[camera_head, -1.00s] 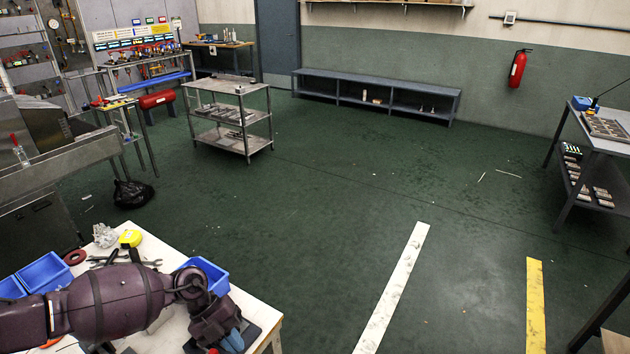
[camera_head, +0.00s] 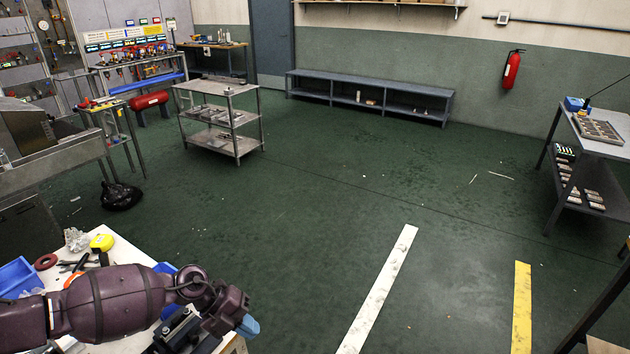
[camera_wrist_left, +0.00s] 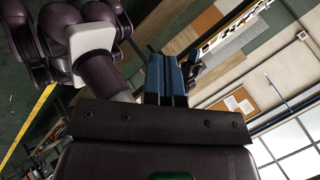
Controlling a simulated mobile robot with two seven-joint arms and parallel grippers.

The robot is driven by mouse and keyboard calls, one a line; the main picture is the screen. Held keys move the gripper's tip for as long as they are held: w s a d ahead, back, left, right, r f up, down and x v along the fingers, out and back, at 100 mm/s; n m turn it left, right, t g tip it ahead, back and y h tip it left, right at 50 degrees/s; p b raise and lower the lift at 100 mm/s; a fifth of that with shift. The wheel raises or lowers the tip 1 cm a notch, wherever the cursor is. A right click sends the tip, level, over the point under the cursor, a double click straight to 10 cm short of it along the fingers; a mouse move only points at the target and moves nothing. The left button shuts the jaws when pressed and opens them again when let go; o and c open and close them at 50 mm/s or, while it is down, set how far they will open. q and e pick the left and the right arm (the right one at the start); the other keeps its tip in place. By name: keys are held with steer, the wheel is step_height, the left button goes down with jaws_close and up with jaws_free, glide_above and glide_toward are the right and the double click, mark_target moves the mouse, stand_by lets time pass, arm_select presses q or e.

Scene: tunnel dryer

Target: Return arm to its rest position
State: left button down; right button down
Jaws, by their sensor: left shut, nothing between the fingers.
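My left arm comes in from the lower left of the head view, stretched over the corner of the white workbench (camera_head: 122,246). My left gripper (camera_head: 247,327) is at the bench's right edge, with its blue fingertips pointing right and down. In the left wrist view the blue fingers (camera_wrist_left: 166,80) stand side by side, shut, with nothing between them. Purple parts of my own body show behind them in that view. My right gripper cannot be made out in either view.
The workbench holds a blue bin (camera_head: 17,277), a yellow tape measure (camera_head: 102,242), a red ring (camera_head: 45,262) and dark tools. A metal trolley (camera_head: 222,119), a low grey bench (camera_head: 368,92) and a table at right (camera_head: 605,148) stand farther off.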

arm_select(q)
steer(key=w+d+r+n+t+h, duration=0.3)
steer(key=d+r+n+t, duration=0.1)
steer(key=r+n+t, duration=0.25)
steer(key=w+d+r+n+t+h, duration=0.25)
steer(key=d+r+n+t, duration=0.2)
steer(key=r+t, duration=0.3)
steer(key=s+a+f+n+t+y+b, duration=0.1)
steer(key=s+a+f+n+y, duration=0.35)
steer(key=a+n, duration=0.3)
steer(key=s+a+f+n+t+y+b, duration=0.1)
steer(key=s+a+f+n+y, duration=0.2)
steer(key=a+f+n+y, duration=0.5)
steer(key=s+a+f+n+g+y, duration=0.1)
steer(key=s+a+f+n, duration=0.1)
steer(key=s+f, duration=0.3)
steer(key=s+a+f+n+g+y, duration=0.1)
steer(key=s+a+f+n, duration=0.2)
steer(key=s, duration=0.9)
steer(key=shift+a+f+g+b, duration=0.45)
steer(key=shift+a+f, duration=0.3)
steer(key=shift+f, duration=0.15)
steer(key=shift+n, duration=0.35)
